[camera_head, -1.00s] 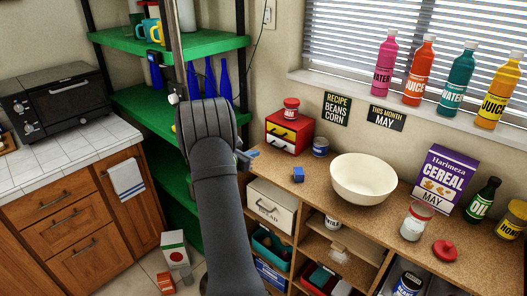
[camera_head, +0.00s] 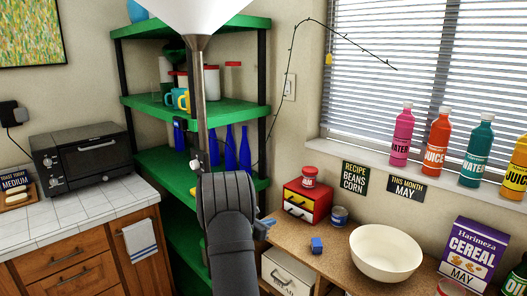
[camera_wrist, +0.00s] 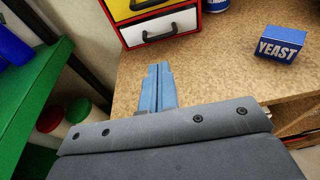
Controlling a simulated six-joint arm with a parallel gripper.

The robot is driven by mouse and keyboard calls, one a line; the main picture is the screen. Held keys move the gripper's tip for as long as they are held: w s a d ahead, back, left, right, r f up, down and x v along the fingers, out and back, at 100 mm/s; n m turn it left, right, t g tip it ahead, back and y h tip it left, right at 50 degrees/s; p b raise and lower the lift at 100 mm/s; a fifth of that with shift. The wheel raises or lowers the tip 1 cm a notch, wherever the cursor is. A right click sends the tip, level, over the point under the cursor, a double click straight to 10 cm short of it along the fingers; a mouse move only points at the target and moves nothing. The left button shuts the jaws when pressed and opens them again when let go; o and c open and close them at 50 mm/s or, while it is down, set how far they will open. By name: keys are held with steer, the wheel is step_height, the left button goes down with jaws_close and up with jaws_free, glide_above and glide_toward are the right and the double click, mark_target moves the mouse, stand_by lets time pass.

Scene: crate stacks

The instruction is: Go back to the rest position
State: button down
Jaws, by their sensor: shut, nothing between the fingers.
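My gripper (camera_wrist: 160,88) shows in the wrist view as two blue fingers pressed together, with nothing between them. They point toward the cork-topped counter (camera_wrist: 215,75), below the small drawer box (camera_wrist: 160,38) with yellow and white fronts. In the head view only a little blue of my gripper (camera_head: 265,226) shows past my dark grey arm, left of the counter's blue yeast box (camera_head: 316,245). My arm stands upright in the middle of the head view and hides part of the green shelf (camera_head: 190,102).
A cream bowl (camera_head: 385,253) and a cereal box (camera_head: 472,255) stand on the counter to the right. Several bottles line the window sill. A toaster oven (camera_head: 85,157) is on the tiled counter at left. The green shelf holds blue bottles close behind my arm.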

mark_target(292, 215)
steer(key=x, duration=1)
steer(key=shift+w+d+r, duration=0.1)
steer(key=shift+d, duration=0.1)
